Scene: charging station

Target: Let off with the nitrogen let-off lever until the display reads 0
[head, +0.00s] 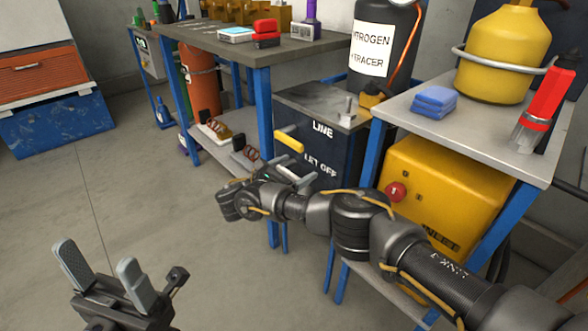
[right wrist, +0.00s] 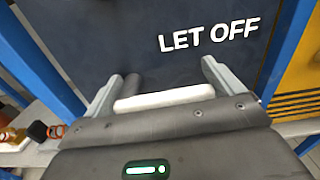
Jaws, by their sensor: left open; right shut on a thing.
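The dark charging panel (head: 341,152) carries the labels LINE and LET OFF. A yellow lever (head: 289,142) stands out at the LINE label. My right gripper (head: 298,172) is at the LET OFF label, shut on the let-off lever. The lever's pale bar (right wrist: 165,97) lies across between the fingers in the right wrist view, in front of the panel. In the head view, my gripper largely hides it. The nitrogen bottle (head: 380,45) stands behind the panel. I cannot make out the pressure display or its reading. My left gripper (head: 103,272) is open and empty above the floor, at lower left.
A grey-topped bench (head: 300,50) with blue legs stands behind. The floor at left is clear.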

